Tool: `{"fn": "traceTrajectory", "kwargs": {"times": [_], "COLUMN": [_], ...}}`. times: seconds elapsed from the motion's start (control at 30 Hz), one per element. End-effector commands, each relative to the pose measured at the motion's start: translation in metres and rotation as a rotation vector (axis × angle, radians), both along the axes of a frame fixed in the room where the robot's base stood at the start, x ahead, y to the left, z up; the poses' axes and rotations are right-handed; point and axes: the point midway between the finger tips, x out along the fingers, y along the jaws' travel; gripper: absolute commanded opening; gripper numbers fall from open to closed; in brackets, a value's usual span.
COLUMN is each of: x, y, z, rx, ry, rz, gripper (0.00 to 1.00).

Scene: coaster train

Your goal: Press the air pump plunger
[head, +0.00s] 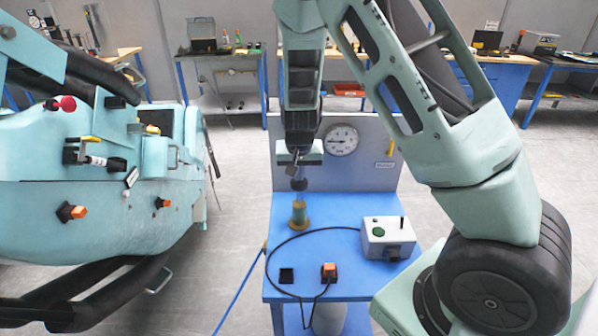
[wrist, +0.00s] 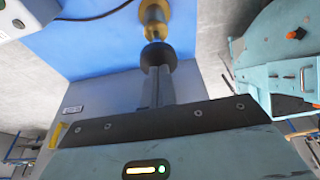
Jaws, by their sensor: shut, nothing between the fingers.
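In the wrist view, the pump (wrist: 155,16) is at the top, with the black knob (wrist: 158,54) nearer to me. My gripper (head: 297,170) is right above the knob, pointing down, fingers closed and empty. In the wrist view, its fingertips (wrist: 157,78) line up with the knob. I cannot tell whether they touch it.
The blue table (head: 345,212) has an upright back panel with a round gauge (head: 342,139). A grey box (head: 388,237) stands to the right. A large teal machine (head: 100,200) is at left.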

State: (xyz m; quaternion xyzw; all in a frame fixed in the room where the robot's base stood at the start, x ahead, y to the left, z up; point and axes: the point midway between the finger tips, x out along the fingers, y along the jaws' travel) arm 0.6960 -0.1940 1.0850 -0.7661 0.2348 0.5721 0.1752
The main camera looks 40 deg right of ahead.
Motion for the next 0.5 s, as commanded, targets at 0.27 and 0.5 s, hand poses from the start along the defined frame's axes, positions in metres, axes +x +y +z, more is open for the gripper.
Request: {"fn": "traceTrajectory", "kwargs": {"times": [0.27,0.5], "x": [0.000,0.000], "y": [0.000,0.000], "z": [-0.005,-0.041], "rx": [0.000,0.001], "ry": [0.000,0.002], "rz": [0.001,-0.001], "gripper": [0.00,0.00]}}
